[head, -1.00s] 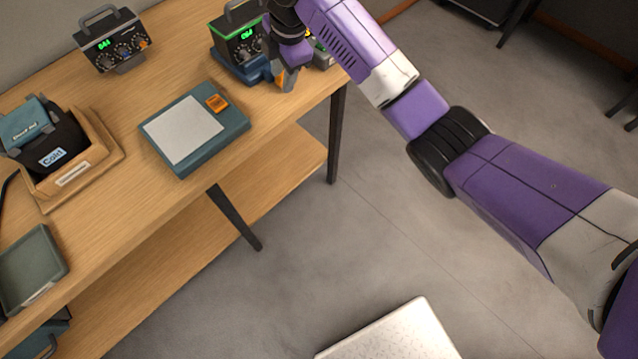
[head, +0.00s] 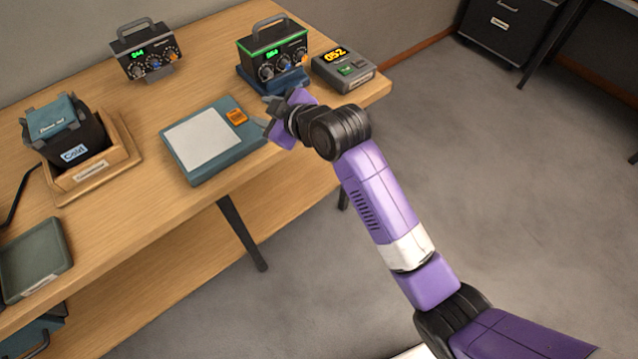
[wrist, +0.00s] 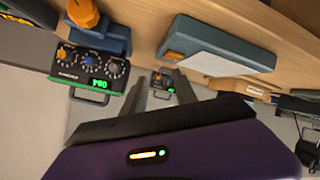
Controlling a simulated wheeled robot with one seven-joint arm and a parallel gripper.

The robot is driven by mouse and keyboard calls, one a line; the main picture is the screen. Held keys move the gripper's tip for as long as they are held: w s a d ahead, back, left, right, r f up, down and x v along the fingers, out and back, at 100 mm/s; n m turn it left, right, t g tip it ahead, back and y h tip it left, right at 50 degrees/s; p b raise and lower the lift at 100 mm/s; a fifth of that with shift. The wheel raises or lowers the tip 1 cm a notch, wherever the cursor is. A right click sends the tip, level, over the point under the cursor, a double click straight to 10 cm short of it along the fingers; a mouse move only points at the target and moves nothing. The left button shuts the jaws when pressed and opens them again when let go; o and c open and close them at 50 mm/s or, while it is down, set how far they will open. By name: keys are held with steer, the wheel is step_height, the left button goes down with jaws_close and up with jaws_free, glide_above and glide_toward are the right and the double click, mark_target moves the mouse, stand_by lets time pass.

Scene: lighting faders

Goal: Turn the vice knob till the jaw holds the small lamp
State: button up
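A blue vice-like base (head: 272,80) stands near the bench's right end, under a black box with green trim (head: 273,50). The wrist view shows an orange knob (wrist: 82,13) on a blue block (wrist: 100,38), beside the same box (wrist: 92,70). In the head view I cannot make out this knob. My gripper (head: 268,115) is open and empty, at the bench's front edge between the base and the flat blue device; its fingers also show apart in the wrist view (wrist: 160,88). I cannot identify a small lamp or see whether the jaw grips anything.
A flat blue device (head: 205,142) with a pale plate lies left of my gripper. A grey box with a yellow display (head: 343,68) stands at the right end. Another black dial box (head: 145,52), a wooden tray (head: 125,160) and a grey-green tray (head: 35,262) lie further left.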

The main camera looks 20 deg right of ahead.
steer(key=s+d+f+m+t+h+b, duration=0.1)
steer(key=s+m, duration=0.3)
steer(key=s, duration=0.5)
steer(key=s+d+f+m+t+h+b, duration=0.2)
steer(key=s+d+f+m+t, duration=0.1)
steer(key=s, duration=0.7)
steer(key=shift+d+m+t, duration=0.55)
steer(key=shift+m+t, duration=0.05)
steer(key=shift+m, duration=0.5)
steer(key=shift+f, duration=0.1)
steer(key=s+d+r+g+h, duration=0.1)
steer(key=s+d, duration=0.2)
steer(key=s, duration=1.2)
steer(key=s+d+r+m+g, duration=0.1)
steer(key=s+d, duration=0.2)
steer(key=s, duration=1.2)
steer(key=shift+d+h, duration=0.35)
steer(key=shift+h, duration=0.05)
